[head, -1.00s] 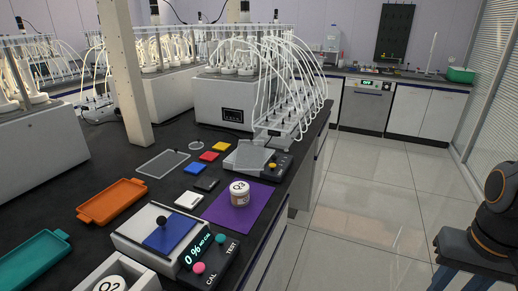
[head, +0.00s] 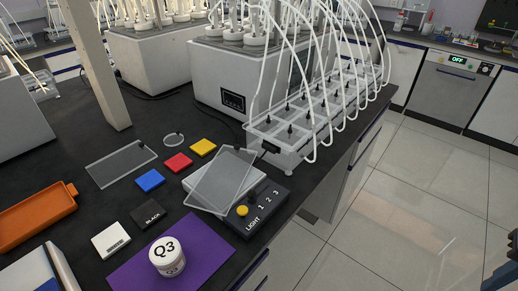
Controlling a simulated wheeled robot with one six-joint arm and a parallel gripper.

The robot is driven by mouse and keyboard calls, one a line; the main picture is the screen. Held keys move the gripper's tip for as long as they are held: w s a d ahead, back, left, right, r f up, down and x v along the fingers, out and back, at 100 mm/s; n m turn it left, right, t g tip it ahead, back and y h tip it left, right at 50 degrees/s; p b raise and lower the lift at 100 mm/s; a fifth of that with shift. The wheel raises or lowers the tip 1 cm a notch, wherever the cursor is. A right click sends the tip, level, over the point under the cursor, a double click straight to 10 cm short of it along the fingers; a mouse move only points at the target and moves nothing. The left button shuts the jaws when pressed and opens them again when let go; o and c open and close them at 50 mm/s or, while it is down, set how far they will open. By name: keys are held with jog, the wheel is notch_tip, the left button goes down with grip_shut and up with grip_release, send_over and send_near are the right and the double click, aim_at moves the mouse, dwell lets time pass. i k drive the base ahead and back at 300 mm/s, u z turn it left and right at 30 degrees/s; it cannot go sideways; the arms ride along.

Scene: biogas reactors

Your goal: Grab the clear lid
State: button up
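Several clear pieces show in the head view, and I cannot tell for certain which one is the lid.
Blue (head: 150,180), red (head: 178,162) and yellow (head: 203,147) tiles lie between the clear pieces. A Q3 jar (head: 168,256) stands on a purple mat (head: 205,245). A tubed rack (head: 310,125) stands behind the light box. Open floor (head: 390,220) lies right of the bench.

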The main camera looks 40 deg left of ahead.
aim_at(215, 192)
jog(key=i, duration=1.45)
jog(key=u, duration=3.75)
jog(key=i, duration=0.5)
jog(key=u, duration=0.05)
